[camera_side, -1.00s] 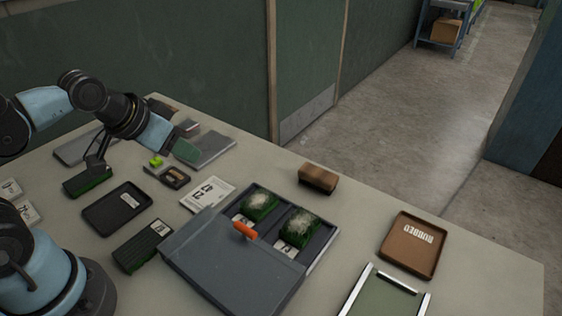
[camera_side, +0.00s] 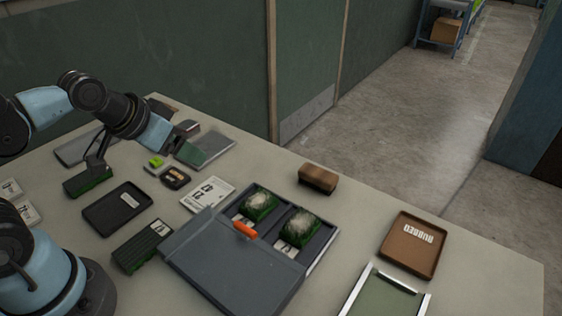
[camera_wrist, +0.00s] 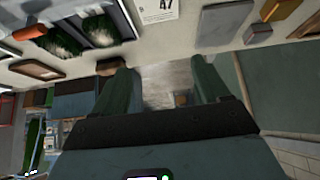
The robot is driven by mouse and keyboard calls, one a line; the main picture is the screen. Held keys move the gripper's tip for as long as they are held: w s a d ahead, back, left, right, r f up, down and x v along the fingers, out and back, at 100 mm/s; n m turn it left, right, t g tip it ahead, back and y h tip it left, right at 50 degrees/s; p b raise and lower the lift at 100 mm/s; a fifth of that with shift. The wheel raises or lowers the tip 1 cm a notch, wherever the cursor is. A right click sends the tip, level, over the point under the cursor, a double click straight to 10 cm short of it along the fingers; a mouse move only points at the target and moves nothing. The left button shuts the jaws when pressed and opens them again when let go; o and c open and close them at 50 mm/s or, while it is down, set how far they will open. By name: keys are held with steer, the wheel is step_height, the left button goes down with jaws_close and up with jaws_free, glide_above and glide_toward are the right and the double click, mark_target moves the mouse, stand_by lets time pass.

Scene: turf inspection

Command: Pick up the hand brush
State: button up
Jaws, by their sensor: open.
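The hand brush (camera_side: 318,178), a brown block with a darker lower part, lies on the table behind the grey case. In the wrist view a small brown block that looks like it (camera_wrist: 110,65) shows by the left finger, which partly hides it. My gripper (camera_side: 203,147) is above the far left part of the table, well left of the brush. In the wrist view my gripper (camera_wrist: 165,82) has its two green fingers wide apart with nothing between them.
The grey case (camera_side: 235,265) holds two turf samples (camera_side: 260,203) and an orange handle. A brown tray (camera_side: 413,264) and a silver-edged green panel (camera_side: 385,295) lie at right. The table around the brush is clear.

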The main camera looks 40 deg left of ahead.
steer(key=shift+w, duration=0.1)
steer(key=w+d+r+m+g+h, duration=0.1)
steer(key=w+d+r+m+g, duration=0.1)
steer(key=w+d+m, duration=0.3)
steer(key=w+r+m+g+h, duration=0.1)
steer(key=w+r+m, duration=0.2)
steer(key=w, duration=0.3)
steer(key=m+g+h, duration=0.2)
steer(key=m+g, duration=0.2)
steer(key=m, duration=0.6)
glide_toward(317, 172)
steer(key=x, duration=0.2)
steer(key=w+x, duration=0.1)
steer(key=x, duration=0.2)
steer(key=shift+a, duration=0.15)
steer(key=x, duration=0.4)
steer(key=shift+s+d+f, duration=0.15)
steer(key=shift+s+d, duration=0.15)
steer(key=shift+s, duration=0.1)
steer(key=shift+d+f, duration=0.15)
steer(key=shift+f, duration=0.2)
steer(key=shift+f, duration=0.25)
